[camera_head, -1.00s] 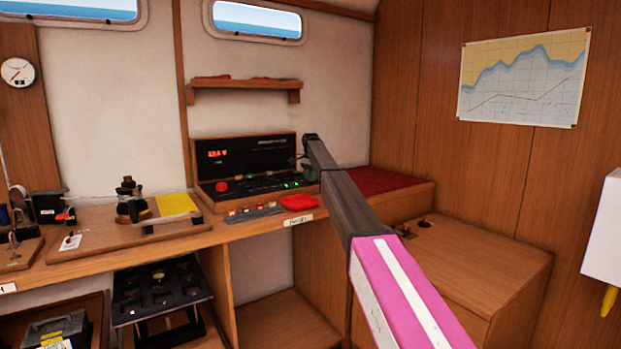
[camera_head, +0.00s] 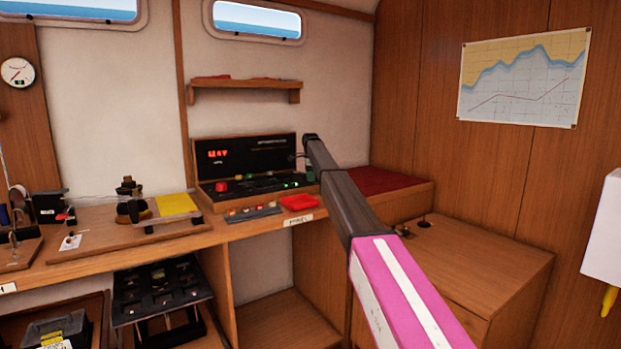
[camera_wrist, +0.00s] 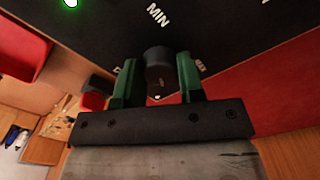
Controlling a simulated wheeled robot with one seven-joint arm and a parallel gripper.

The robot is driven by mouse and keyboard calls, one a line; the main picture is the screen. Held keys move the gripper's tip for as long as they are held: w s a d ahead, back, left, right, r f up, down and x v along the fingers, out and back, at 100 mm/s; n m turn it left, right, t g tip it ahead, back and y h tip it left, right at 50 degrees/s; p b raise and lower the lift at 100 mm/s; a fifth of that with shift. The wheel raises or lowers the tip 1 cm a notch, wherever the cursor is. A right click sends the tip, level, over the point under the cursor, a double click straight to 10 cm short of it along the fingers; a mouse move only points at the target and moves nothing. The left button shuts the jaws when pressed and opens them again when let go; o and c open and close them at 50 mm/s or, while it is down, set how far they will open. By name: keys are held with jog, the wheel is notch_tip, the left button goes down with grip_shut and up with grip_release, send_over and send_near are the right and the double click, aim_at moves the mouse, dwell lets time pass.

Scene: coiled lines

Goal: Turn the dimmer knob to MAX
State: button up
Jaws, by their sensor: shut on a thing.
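The dimmer knob (camera_wrist: 158,66) is a dark round knob on the black panel face, seen close up in the wrist view. My gripper (camera_wrist: 157,78) has its two green fingers on either side of it, shut on it. A white "MIN" label (camera_wrist: 157,14) is on the panel above the knob in that view. Another white label (camera_wrist: 200,65) beside the right finger is small and not clearly readable. In the head view the black instrument panel (camera_head: 244,153) stands at the back of the bench. My arm reaches its right end, and the knob itself is hidden there.
The panel has a red lit display (camera_head: 218,154) and several small controls. A red item (camera_head: 299,202) lies on the bench in front. A wooden shelf (camera_head: 246,86) is above. A wooden cabinet (camera_head: 480,262) stands at the right.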

jog(key=shift+r, duration=0.1)
dwell(0.3)
jog(key=o, duration=0.9)
jog(key=shift+r, duration=0.1)
notch_tip(320, 180, up, 10)
jog(key=shift+r, duration=0.25)
jog(key=shift+s, duration=0.1)
